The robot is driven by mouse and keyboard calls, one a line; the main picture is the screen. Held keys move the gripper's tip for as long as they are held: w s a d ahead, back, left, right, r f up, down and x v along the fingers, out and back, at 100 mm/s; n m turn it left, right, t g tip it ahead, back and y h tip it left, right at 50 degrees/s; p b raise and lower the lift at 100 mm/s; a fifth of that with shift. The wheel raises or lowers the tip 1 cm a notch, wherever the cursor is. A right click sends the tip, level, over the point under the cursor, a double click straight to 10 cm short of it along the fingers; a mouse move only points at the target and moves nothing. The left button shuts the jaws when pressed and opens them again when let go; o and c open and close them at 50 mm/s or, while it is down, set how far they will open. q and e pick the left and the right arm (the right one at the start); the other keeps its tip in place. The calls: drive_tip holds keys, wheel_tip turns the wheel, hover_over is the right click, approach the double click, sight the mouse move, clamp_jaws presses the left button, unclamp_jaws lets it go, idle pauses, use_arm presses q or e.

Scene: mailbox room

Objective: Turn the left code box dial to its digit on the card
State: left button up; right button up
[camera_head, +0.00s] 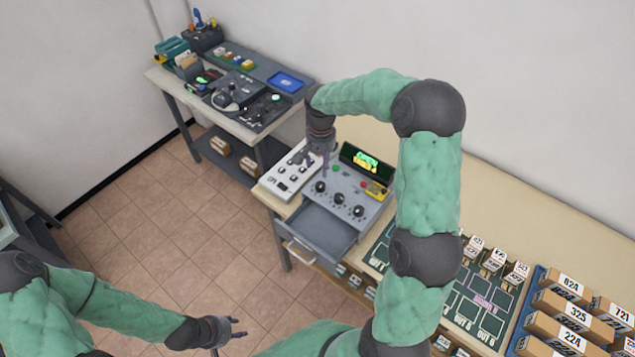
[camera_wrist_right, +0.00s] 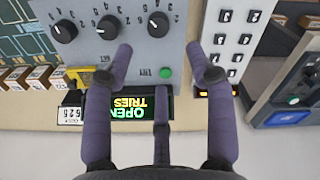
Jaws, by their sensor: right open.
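The grey code box (camera_head: 350,185) stands on the long bench with three black dials in a row. The left dial (camera_head: 320,187) shows at right of the row in the inverted right wrist view (camera_wrist_right: 158,24); its pointer setting is too small to read surely. My right gripper (camera_head: 318,162) is open and empty over the box's left side; in the wrist view its fingers (camera_wrist_right: 160,50) are spread, with the left dial beyond and between the tips. A small white card (camera_wrist_right: 70,114) shows upside down; its digits look like 625. My left gripper (camera_head: 232,329) is open and empty, away over the floor.
The lit display (camera_head: 365,160) reads OPEN and TRIES. The drawer (camera_head: 318,228) below the box stands open. A white keypad panel (camera_head: 290,172) adjoins the box's left. Boxes and a green mat (camera_head: 480,305) lie right. A side table (camera_head: 165,80) stands behind left.

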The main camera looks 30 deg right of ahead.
sight(320, 185)
wheel_tip(320, 185, down, 10)
drive_tip(key=shift+s+f, duration=0.1)
drive_tip(key=shift+s, duration=0.05)
idle(0.3)
clamp_jaws()
